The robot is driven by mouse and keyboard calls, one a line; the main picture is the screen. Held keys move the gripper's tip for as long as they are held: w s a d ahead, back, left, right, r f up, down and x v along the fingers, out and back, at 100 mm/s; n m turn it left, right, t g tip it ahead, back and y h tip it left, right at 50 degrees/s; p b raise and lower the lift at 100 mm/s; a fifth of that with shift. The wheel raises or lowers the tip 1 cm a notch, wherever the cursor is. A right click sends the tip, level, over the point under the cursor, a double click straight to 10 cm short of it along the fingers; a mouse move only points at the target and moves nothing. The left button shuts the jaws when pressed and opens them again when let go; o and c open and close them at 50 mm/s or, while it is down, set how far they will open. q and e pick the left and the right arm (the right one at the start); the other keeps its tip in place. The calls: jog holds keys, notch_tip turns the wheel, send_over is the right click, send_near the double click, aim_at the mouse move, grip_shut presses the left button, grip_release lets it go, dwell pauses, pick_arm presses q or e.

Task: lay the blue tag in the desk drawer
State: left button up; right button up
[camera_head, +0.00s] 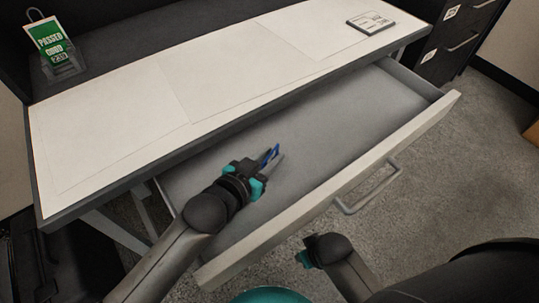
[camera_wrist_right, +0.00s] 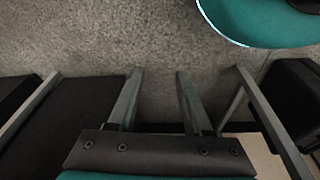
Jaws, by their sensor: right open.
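The desk drawer (camera_head: 352,170) is pulled open below the white desktop in the head view, and its grey floor is bare. My left gripper (camera_head: 270,162) is over the left half of the drawer opening, shut on the blue tag (camera_head: 269,153). Only a thin blue strip of the tag shows between the fingers; I cannot tell how high it is above the drawer floor. My right gripper is outside the drawer, in front of its face. In the right wrist view its fingers (camera_wrist_right: 156,85) are apart with nothing between them.
A green "PASSED GOOD" tag (camera_head: 49,41) stands in a holder at the desktop's back left. A small labelled plate (camera_head: 371,22) lies at the desktop's right end. A dark cabinet (camera_head: 455,40) stands at the right. The drawer's right part is free.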

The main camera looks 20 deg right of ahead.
aim_at(265, 161)
pick_arm(q)
jog(key=shift+o, duration=0.2)
jog(key=shift+a+r, duration=0.1)
jog(key=shift+r, duration=0.1)
jog(key=shift+s+a+r+p, duration=0.15)
jog(key=shift+s+a+p, duration=0.1)
jog(key=shift+p, duration=0.05)
jog(key=p+v, duration=0.1)
jog(key=v, duration=0.2)
jog(key=shift+s+a+p, duration=0.1)
jog(key=shift+p, duration=0.2)
jog(key=shift+p+v, duration=0.65)
jog(key=shift+v, duration=1)
pick_arm(e)
jog(key=s+d+f, duration=0.2)
jog(key=s+f, duration=0.1)
jog(key=f, duration=0.3)
jog(key=shift+s+d+f, duration=0.15)
jog(key=shift+s+d, duration=0.2)
